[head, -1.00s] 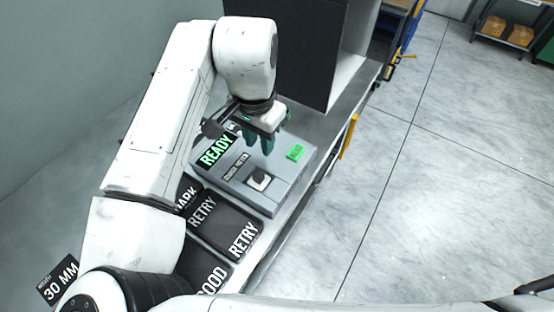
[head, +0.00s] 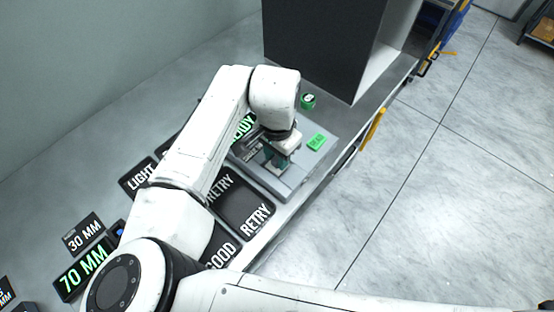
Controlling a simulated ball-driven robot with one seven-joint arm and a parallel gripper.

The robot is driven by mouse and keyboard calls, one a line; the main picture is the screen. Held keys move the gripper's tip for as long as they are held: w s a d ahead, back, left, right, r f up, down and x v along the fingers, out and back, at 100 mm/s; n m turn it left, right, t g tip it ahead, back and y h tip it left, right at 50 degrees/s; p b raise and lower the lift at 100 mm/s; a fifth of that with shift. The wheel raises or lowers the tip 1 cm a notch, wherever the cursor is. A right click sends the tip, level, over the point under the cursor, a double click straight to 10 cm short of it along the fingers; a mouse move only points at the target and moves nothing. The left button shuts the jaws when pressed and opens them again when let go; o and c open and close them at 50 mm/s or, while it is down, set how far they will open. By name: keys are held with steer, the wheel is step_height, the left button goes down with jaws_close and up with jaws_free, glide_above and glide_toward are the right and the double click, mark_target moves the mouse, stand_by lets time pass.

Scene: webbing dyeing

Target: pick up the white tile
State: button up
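The grey colour meter (head: 311,165) sits on the bench, with a lit READY display (head: 243,127) and a green button (head: 316,142). My gripper (head: 277,163), with dark green fingers, is low over the middle of the meter, pointing down. The white tile is not visible now; earlier it showed on the meter's small dark pad, a spot my gripper now covers. Whether the fingers are open or touch the tile cannot be made out.
Dark plates marked RETRY (head: 245,205) and GOOD (head: 219,246) lie in front of the meter. A tall dark box (head: 325,50) stands behind it, near a small green round object (head: 308,101). Displays reading 70 MM (head: 84,270) and 30 MM (head: 84,236) are at left.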

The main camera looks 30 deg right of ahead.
steer(key=shift+f, duration=0.4)
jaws_close()
